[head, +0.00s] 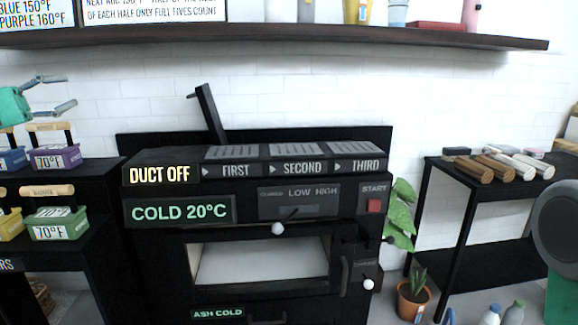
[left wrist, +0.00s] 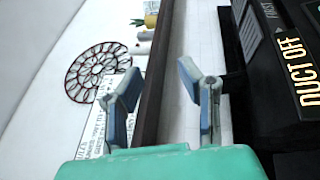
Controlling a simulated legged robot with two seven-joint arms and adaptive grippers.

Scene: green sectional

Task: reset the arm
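My left gripper (head: 66,94) comes in at the left edge of the head view, above the small labelled boxes. Its green body and two grey-blue fingers also show in the left wrist view (left wrist: 163,95). The fingers are spread apart with nothing between them. They point toward the wall and the dark shelf, touching nothing that I can see. At the right edge of the head view a dark round part and a green part of my right arm show. My right gripper's fingers are not in view.
A black stove (head: 250,225) stands in the middle, its lever (head: 210,112) raised behind. Labelled boxes (head: 57,157) sit on black stands at left. A side table (head: 490,185) holds several wooden-handled items. A dark shelf (head: 300,37) runs above. Plants (head: 412,298) and bottles stand at lower right.

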